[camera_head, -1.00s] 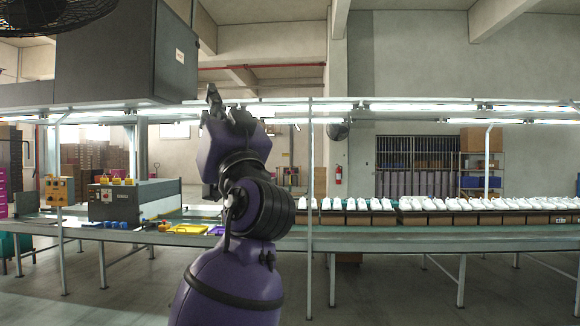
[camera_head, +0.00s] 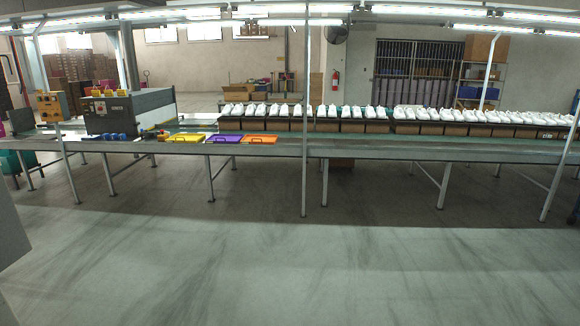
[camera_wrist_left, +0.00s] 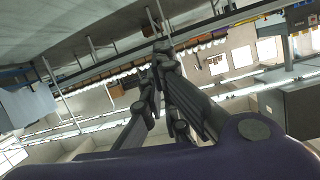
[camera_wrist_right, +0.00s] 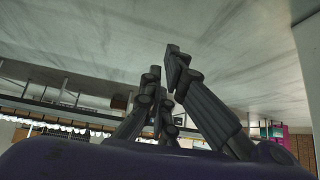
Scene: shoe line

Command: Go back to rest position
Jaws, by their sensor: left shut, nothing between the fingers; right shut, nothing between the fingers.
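Neither of my grippers shows in the head view now. My left gripper (camera_wrist_left: 160,52) shows in the left wrist view with its dark fingers together at the tips and nothing between them. My right gripper (camera_wrist_right: 165,72) shows in the right wrist view, shut and empty, with grey floor behind its fingertips. Both grippers are clear of the line and touch nothing that I can see.
A long conveyor line (camera_head: 380,152) crosses the head view. White shoes on brown boxes (camera_head: 350,127) stand along it. Yellow, purple and orange trays (camera_head: 225,139) lie left of centre, beside a grey machine (camera_head: 130,112). The floor (camera_head: 300,265) in front is clear.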

